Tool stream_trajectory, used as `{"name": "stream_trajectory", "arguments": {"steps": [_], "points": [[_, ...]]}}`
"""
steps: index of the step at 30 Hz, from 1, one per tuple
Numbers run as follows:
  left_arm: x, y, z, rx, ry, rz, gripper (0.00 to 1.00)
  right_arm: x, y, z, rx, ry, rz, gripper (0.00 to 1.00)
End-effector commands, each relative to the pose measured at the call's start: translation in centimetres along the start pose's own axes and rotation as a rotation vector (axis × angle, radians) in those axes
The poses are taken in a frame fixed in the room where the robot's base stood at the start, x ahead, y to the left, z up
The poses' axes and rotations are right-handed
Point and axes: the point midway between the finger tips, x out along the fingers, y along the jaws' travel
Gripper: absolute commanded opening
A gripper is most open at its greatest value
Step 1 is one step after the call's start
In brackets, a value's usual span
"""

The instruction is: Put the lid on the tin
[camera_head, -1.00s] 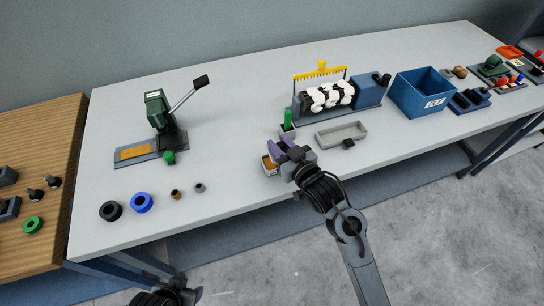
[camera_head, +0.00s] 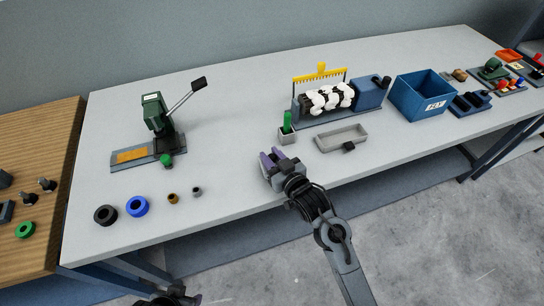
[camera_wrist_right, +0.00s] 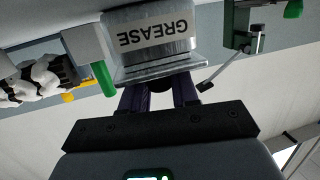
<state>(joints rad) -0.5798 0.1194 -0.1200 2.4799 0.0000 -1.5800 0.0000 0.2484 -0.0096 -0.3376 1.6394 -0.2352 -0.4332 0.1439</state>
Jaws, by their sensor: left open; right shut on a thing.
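The grey metal tin (camera_wrist_right: 160,30), labelled GREASE, shows upside down at the top of the right wrist view. In the head view it is hidden behind my right gripper. My right gripper (camera_head: 271,160) is at the front part of the bench; its purple fingers (camera_wrist_right: 158,96) also show in the right wrist view. They are shut on what appears to be the flat grey lid (camera_wrist_right: 165,70), with a dark knob partly hidden between them. The lid lies along the tin's top edge; I cannot tell whether it touches. My left gripper (camera_head: 184,293) is open at the bottom edge, partly cut off.
A grey holder (camera_head: 288,138) with a green piece stands just behind my right gripper. A shallow grey tray (camera_head: 330,143) and small black block (camera_head: 348,147) lie right of it. A green lever press (camera_head: 155,115) and several rings are left. The bench between is clear.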

Motion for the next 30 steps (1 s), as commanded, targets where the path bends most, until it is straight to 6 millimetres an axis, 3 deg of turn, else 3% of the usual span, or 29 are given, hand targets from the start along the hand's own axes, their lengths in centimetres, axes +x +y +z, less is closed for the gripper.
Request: {"name": "stream_trajectory", "arguments": {"steps": [8,9,13,26,30], "points": [[0.0,0.2,0.0,-0.006,0.001,0.005,0.51,0.1,0.0,0.8,0.000,-0.001,0.000,0.00],[0.0,0.2,0.0,-0.006,0.001,0.005,0.51,0.1,0.0,0.7,0.000,-0.001,0.000,0.35],[0.0,0.1,0.0,-0.005,0.000,0.004,0.51,0.1,0.0,0.7,0.000,0.000,0.000,0.55],[0.0,-0.1,0.1,0.007,-0.001,-0.005,0.51,0.0,0.0,-0.1,0.000,0.002,0.000,0.55],[-0.5,-0.2,-0.1,0.006,-0.002,-0.005,0.51,-1.7,0.0,-0.1,0.000,-0.001,0.000,0.55]]}}
